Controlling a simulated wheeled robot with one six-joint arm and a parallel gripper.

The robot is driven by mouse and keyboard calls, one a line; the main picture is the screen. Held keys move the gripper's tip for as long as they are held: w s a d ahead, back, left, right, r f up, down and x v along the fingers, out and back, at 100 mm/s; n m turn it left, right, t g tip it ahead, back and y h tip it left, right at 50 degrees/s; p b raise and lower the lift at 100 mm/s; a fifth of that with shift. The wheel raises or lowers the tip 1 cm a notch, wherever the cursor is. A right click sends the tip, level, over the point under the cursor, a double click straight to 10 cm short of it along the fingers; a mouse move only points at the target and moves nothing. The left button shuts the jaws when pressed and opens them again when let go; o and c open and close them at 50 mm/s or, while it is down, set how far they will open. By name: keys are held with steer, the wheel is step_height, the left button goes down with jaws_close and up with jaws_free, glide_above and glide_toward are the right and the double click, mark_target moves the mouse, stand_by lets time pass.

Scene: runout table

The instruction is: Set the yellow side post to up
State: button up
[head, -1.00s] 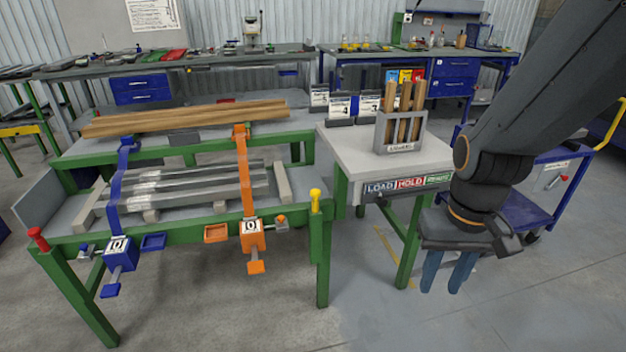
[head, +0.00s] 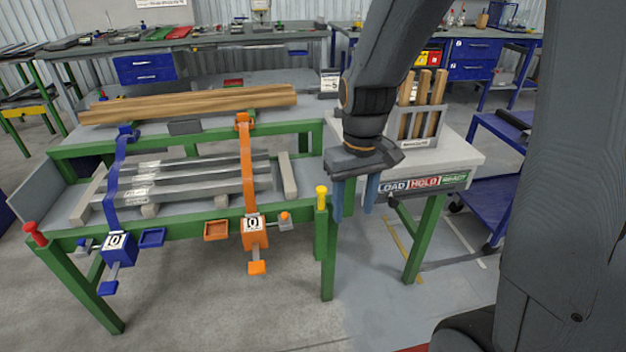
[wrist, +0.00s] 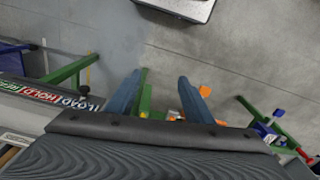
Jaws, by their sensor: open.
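The yellow side post (head: 321,197) stands at the front right corner of the green runout table (head: 190,232). It has a flat yellow cap on a short yellow stem, above a green sleeve at the table's corner leg. My gripper (head: 354,212) points down just to the right of the post, its two blue fingers apart with nothing between them. In the head view the left finger is close to the post; I cannot tell whether it touches. In the wrist view both fingers of my gripper (wrist: 160,80) are spread, and I cannot clearly make out the post.
A red post (head: 34,234) leans at the table's left corner. Blue (head: 113,190) and orange (head: 246,170) straps cross grey bars on the table. A stand with a LOAD/HOLD/READY sign (head: 424,182) and a rack of wooden sticks (head: 418,127) is behind my gripper.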

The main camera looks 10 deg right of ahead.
steer(key=w+f+n+p, duration=0.1)
steer(key=w+n+p, duration=0.3)
steer(key=w, duration=1.2)
steer(key=n+p, duration=0.3)
glide_above(322, 188)
step_height(322, 188, down, 6)
steer(key=shift+s+a+f, duration=0.1)
steer(key=shift+f+p, duration=1.1)
steer(key=shift+f, duration=2.6)
steer(key=shift+r, duration=0.1)
jaws_close()
